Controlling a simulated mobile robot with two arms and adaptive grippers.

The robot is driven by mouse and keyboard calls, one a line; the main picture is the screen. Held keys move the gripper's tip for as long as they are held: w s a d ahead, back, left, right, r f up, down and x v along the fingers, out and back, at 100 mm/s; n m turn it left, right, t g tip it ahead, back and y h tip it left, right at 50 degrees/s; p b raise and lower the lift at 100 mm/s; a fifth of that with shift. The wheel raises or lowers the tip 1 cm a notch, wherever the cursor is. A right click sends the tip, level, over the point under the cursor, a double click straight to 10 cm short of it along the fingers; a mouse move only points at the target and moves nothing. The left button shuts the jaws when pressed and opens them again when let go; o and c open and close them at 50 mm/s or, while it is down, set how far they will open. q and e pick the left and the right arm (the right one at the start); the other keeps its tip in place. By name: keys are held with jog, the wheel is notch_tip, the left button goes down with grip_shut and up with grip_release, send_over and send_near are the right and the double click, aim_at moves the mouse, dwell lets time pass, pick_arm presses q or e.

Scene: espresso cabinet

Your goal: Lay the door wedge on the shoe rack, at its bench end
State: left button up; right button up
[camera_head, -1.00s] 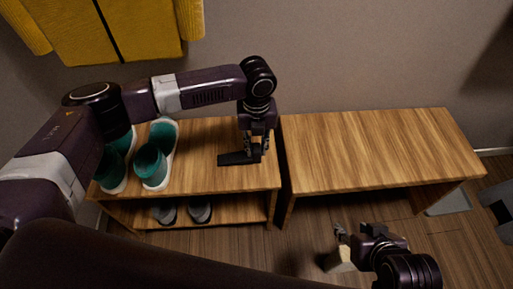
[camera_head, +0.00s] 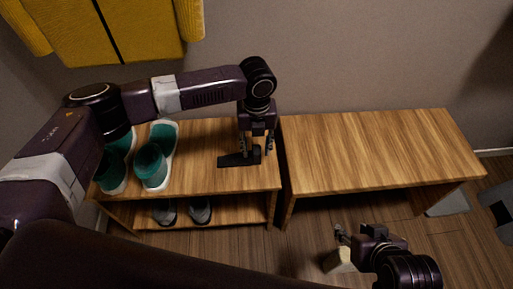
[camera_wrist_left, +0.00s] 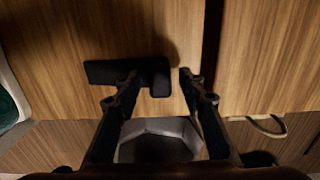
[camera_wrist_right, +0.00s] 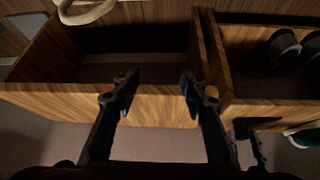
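The black door wedge (camera_head: 232,160) lies on the wooden top of the shoe rack (camera_head: 210,180), near its right end beside the bench (camera_head: 380,150). It also shows in the left wrist view (camera_wrist_left: 112,72), resting on the wood a little left of the gap to the bench. My left gripper (camera_head: 256,150) is just above the wedge's right part with its fingers spread. In the left wrist view the left finger overlaps the wedge and the right finger is clear of it. My right gripper (camera_wrist_right: 157,82) is open and empty, in front of the bench.
Teal and white shoes (camera_head: 152,168) stand on the rack's left part. Grey shoes (camera_head: 200,211) sit on its lower shelf. A beige object (camera_head: 338,262) is beside my right gripper near the floor. A yellow garment (camera_head: 110,30) hangs at upper left. The bench top is clear.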

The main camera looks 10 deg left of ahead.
pick_arm(q)
jog(key=shift+r+p, duration=0.3)
jog(key=shift+r, duration=0.65)
notch_tip(320, 180, up, 4)
jog(key=shift+p, duration=0.65)
jog(key=shift+r+p, duration=0.7)
jog(key=shift+r, duration=2.25)
pick_arm(e)
jog(key=s+d+f+g, duration=0.1)
jog(key=s+g, duration=0.2)
jog(key=s, duration=0.3)
jog(key=shift+d+f+h, duration=0.15)
jog(key=shift+d+h, duration=0.2)
jog(key=shift+h, duration=0.05)
